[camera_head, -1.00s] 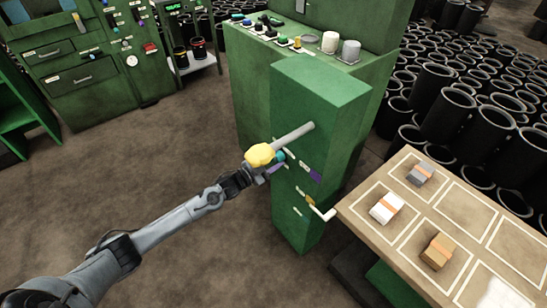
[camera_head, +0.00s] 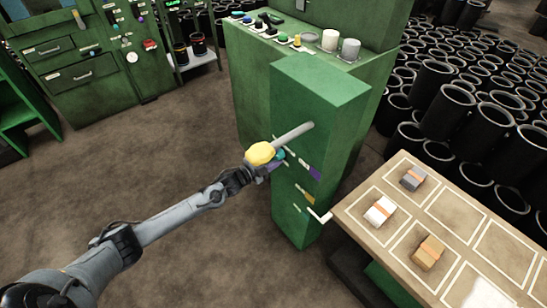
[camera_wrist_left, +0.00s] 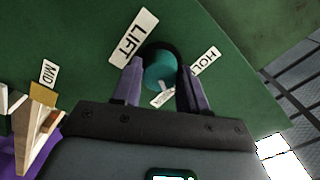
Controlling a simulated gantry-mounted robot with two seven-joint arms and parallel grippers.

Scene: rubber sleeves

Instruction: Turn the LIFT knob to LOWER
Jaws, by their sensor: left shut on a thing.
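The LIFT knob (camera_wrist_left: 160,72) is a round teal knob on the green machine face, with a pale pointer mark on its lower part in the left wrist view. It also shows as a small teal spot (camera_head: 281,155) in the head view. My left gripper (camera_wrist_left: 158,82) has its two purple fingers on either side of the knob and is shut on it. A LIFT label (camera_wrist_left: 133,38) sits upper left of the knob and a HOLD label (camera_wrist_left: 205,62) at the right. Another label (camera_wrist_left: 162,99) below the knob is partly hidden and unreadable. My right gripper is not in view.
A yellow ball (camera_head: 260,153) on a grey rod (camera_head: 294,137) sticks out right beside my left gripper. A white-tipped lever (camera_head: 320,216) juts out lower down. A table (camera_head: 345,212) with small banded blocks stands at the right. The floor at the left is clear.

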